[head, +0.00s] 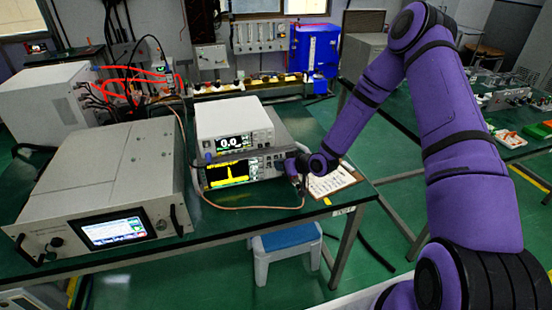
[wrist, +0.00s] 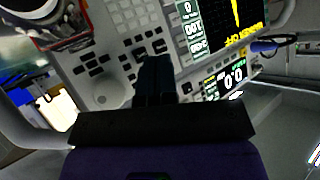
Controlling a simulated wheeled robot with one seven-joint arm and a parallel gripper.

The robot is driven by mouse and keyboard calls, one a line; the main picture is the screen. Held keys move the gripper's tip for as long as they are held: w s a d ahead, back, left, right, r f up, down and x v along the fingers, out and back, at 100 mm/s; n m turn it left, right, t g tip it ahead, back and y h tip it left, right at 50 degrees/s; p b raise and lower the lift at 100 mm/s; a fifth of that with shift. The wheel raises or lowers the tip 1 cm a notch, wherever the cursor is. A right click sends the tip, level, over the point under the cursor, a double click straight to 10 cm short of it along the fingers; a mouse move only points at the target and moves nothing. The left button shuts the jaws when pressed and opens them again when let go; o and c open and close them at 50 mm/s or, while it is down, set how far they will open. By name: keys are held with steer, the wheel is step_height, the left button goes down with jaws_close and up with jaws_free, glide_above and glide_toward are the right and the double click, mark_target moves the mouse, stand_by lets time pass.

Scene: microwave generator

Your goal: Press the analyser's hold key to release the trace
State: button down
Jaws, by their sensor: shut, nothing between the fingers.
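The analyser (head: 262,165) sits on the green bench under a white meter, its screen (head: 227,173) lit with a yellow trace. In the wrist view its front panel (wrist: 92,45) fills the upper part, with rows of small dark keys, a knob and the screen (wrist: 236,20) showing a yellow trace and yellow lettering. My gripper (wrist: 154,62) is shut and empty, its dark fingertips in front of the keys near the screen. I cannot tell whether they touch a key, or which key is hold. In the head view my gripper (head: 298,168) is at the analyser's right end.
The white meter (head: 234,122) reading 0.0 stands on the analyser. A large grey generator (head: 110,185) with a lit screen is to the left. A tan cable (head: 250,208) loops in front of the analyser. A clipboard with paper (head: 332,181) lies right of it.

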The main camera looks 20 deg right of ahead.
steer(key=shift+w, duration=0.1)
stand_by(0.3)
steer(key=shift+w, duration=0.35)
steer(key=shift+w, duration=0.35)
stand_by(0.6)
steer(key=shift+s, duration=0.15)
stand_by(0.3)
steer(key=shift+s, duration=0.65)
steer(key=shift+s, duration=0.1)
steer(key=shift+s, duration=2.4)
